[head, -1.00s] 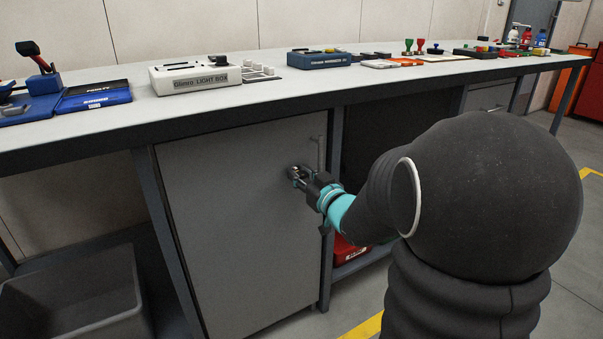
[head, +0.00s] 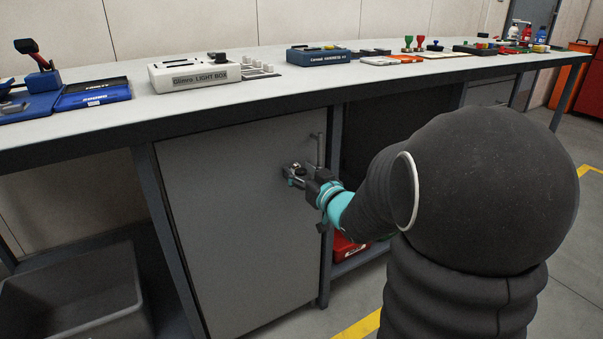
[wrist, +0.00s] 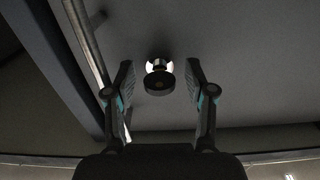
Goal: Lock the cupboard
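The grey cupboard door (head: 225,225) is closed under the bench in the head view; it fills the background of the wrist view (wrist: 250,60). A small dark round knob or key head on a bright round base, the lock (wrist: 159,80), stands out from the door. My gripper (wrist: 160,85) is open, with one finger on each side of the lock; a gap shows on both sides. In the head view my gripper (head: 292,175) is at the door's upper right, and it largely hides the lock. A vertical bar handle (head: 319,150) is just right of it.
The bench top (head: 300,90) runs above the door and holds a light box (head: 195,76), a blue case (head: 318,57) and several small items. A grey bin (head: 75,295) is at lower left. A red box (head: 347,247) sits on the open shelf right of the door.

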